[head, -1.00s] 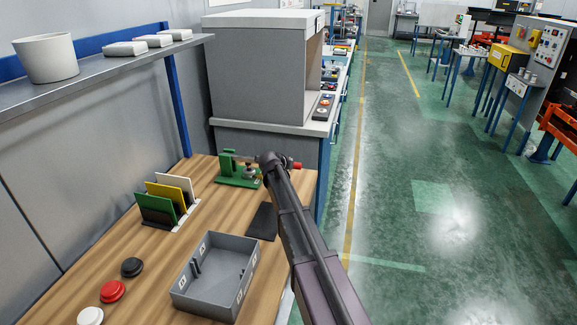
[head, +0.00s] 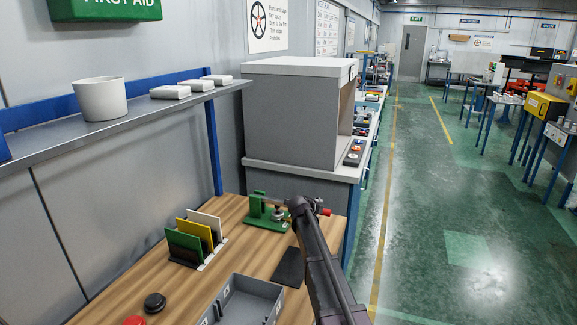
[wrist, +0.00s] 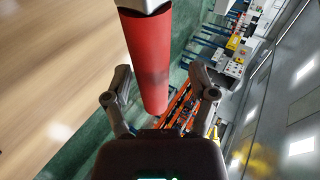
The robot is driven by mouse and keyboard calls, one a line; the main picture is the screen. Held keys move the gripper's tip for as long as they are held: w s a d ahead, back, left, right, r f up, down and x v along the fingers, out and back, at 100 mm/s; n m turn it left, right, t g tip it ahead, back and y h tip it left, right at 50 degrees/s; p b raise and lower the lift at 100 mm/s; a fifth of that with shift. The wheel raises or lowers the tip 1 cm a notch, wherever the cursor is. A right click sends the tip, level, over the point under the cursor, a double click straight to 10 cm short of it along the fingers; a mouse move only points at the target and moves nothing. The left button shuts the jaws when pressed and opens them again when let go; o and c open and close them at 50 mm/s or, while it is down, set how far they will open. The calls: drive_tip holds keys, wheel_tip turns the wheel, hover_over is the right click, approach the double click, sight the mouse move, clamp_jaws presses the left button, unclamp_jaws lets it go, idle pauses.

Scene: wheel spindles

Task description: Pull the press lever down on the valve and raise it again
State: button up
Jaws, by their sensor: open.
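The green press (head: 262,208) stands at the far right corner of the wooden bench in the head view. The red grip of its lever (head: 326,212) sticks out to the right, past my gripper (head: 306,204). In the wrist view the red grip (wrist: 146,60) is large and comes down from the top between my two open fingers (wrist: 160,78). Floor shows beside the grip, and neither finger visibly closes on it. My arm hides part of the lever in the head view.
The wooden bench (head: 232,240) also carries a rack of coloured cards (head: 196,240), a grey tray (head: 240,300), a black pad (head: 288,266) and round buttons (head: 154,303). A grey cabinet (head: 290,115) stands behind. The green floor to the right is clear.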

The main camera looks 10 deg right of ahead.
drive_tip(key=shift+w+a+r+n+h+p, duration=0.1)
drive_tip(key=shift+r+n+h+p, duration=0.2)
drive_tip(key=shift+r+p, duration=1)
drive_tip(key=r+p, duration=0.1)
drive_tip(key=r, duration=0.1)
drive_tip(key=a+r+n+h+p, duration=0.1)
drive_tip(key=r+p, duration=0.1)
drive_tip(key=r, duration=0.1)
drive_tip(key=w+r+g+h+p, duration=0.1)
drive_tip(key=r+p, duration=0.1)
drive_tip(key=shift+a+r+n, duration=0.2)
drive_tip(key=shift+a+n, duration=0.1)
drive_tip(key=shift+n, duration=0.1)
drive_tip(key=w+a+r+n+h+p, duration=0.3)
drive_tip(key=w+a+r, duration=0.1)
drive_tip(key=a+r, duration=0.3)
drive_tip(key=w+a+r+n+h+p, duration=0.2)
drive_tip(key=w+a+r+n+p, duration=0.1)
drive_tip(key=a+r, duration=0.4)
drive_tip(key=shift+w+r+n+h+p, duration=0.2)
drive_tip(key=shift+w+n+h+p, duration=0.1)
drive_tip(key=shift+w+h+p, duration=0.15)
drive_tip(key=shift+a, duration=0.15)
drive_tip(key=v, duration=1.3)
drive_tip(key=shift+s+f+m+b, duration=0.35)
drive_tip(key=shift+s+m+b, duration=0.05)
drive_tip(key=shift+b, duration=0.05)
drive_tip(key=shift+d+h, duration=0.25)
drive_tip(key=shift+d, duration=0.1)
